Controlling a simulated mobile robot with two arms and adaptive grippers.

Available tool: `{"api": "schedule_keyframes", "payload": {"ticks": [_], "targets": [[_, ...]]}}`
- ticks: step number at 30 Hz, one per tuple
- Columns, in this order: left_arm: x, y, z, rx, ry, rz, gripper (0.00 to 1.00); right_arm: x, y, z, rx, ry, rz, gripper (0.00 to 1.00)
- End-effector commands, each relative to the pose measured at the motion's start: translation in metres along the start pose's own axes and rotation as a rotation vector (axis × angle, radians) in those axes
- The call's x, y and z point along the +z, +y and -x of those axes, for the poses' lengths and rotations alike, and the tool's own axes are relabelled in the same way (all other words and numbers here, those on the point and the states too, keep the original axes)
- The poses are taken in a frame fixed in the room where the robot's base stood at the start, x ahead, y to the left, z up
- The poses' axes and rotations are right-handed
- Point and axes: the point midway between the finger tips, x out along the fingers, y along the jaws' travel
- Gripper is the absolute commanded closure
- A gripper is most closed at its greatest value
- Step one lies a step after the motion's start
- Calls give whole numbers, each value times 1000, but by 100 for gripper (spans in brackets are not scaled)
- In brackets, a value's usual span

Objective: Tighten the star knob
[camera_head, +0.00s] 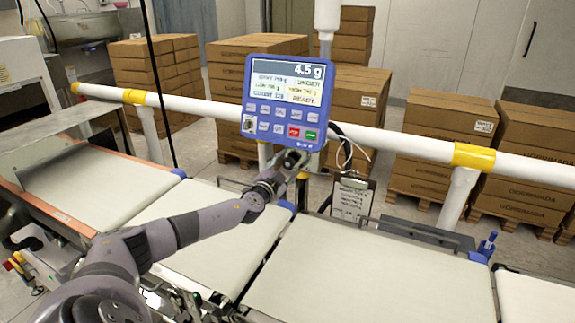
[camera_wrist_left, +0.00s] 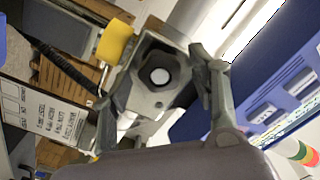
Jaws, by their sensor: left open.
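The star knob (camera_wrist_left: 158,76) is dark grey with a round white centre and sits on a grey bracket (camera_wrist_left: 150,102) in the left wrist view. My left gripper (camera_wrist_left: 153,84) is open, with one finger on each side of the knob. I cannot tell whether the fingers touch it. In the head view my left gripper (camera_head: 291,162) is just below the blue display panel (camera_head: 257,107), and it largely hides the knob there. My right gripper is not in view.
The panel reads 4.5 g. A white guard rail (camera_head: 385,141) with yellow bands runs behind the belts. A clipboard (camera_head: 350,201) and loose cables hang right of the gripper. A pale conveyor belt (camera_head: 370,275) lies clear in front. Stacked cartons (camera_head: 453,112) stand behind.

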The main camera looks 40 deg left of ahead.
Motion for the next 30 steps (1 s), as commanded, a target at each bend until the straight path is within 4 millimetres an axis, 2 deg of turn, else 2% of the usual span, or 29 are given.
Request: {"api": "schedule_keyframes", "payload": {"ticks": [4, 14, 30], "targets": [[-1, 0, -9, 0, 0, 1, 46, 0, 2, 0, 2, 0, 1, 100], [0, 0, -10, 1, 0, 0, 46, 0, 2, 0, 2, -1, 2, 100], [0, 0, -10, 1, 0, 0, 82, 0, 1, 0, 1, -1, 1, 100]]}}
